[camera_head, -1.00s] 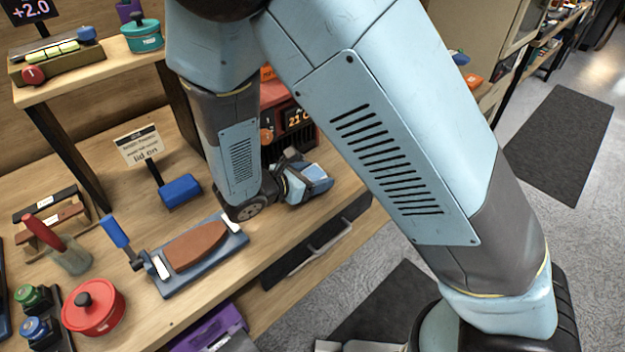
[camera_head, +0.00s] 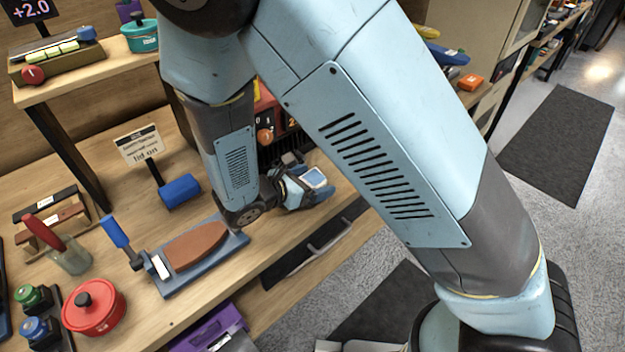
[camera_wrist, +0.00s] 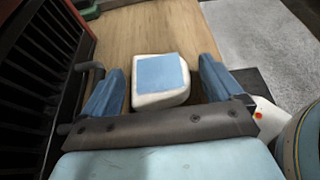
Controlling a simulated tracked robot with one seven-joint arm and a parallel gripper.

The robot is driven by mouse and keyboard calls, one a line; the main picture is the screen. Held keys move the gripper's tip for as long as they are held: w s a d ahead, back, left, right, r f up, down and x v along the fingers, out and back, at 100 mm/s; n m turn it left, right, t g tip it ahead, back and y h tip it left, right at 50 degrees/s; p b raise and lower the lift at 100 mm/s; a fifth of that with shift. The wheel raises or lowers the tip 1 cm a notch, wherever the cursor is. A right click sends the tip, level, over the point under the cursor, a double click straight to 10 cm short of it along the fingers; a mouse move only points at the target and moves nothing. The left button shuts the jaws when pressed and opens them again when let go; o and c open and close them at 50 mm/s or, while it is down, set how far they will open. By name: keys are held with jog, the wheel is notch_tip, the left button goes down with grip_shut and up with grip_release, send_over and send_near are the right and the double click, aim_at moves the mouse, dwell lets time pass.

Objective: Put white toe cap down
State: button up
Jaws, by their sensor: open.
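A white block-like piece with a flat blue top, the white toe cap (camera_wrist: 161,98), sits on the wooden bench in the wrist view. It lies between and slightly beyond the two blue fingers of my gripper (camera_wrist: 160,84). The fingers stand apart with a gap on each side of the toe cap, so my gripper is open around it. In the head view my gripper (camera_head: 302,187) is low over the bench near its front edge.
A blue tray with a brown sole-shaped pad (camera_head: 195,246) lies left of my gripper. A dark slatted unit (camera_wrist: 38,75) stands close on the left in the wrist view.

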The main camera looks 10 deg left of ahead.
jog(key=v, duration=1.1)
jog(key=shift+s+a+r, duration=0.1)
jog(key=shift+s, duration=0.1)
jog(key=w+d+r+m+g+y, duration=0.1)
jog(key=w+d+r+m+g, duration=0.25)
jog(key=d+r+m, duration=0.55)
jog(key=w+d+r+m+g+y, duration=0.25)
jog(key=d+r+m+g, duration=0.25)
jog(key=d, duration=0.7)
jog(key=s+d+r+m+t+y, duration=0.2)
jog(key=s+d+r+m, duration=0.2)
jog(key=d+r+m, duration=0.2)
jog(key=s+d+r+m+t+y, duration=0.2)
jog(key=s+d+r+m+y, duration=0.1)
jog(key=d+r+m, duration=0.3)
jog(key=shift+s+d+m, duration=0.65)
jog(key=shift+d+m, duration=0.35)
jog(key=shift+d, duration=1.3)
jog(key=shift+r, duration=0.1)
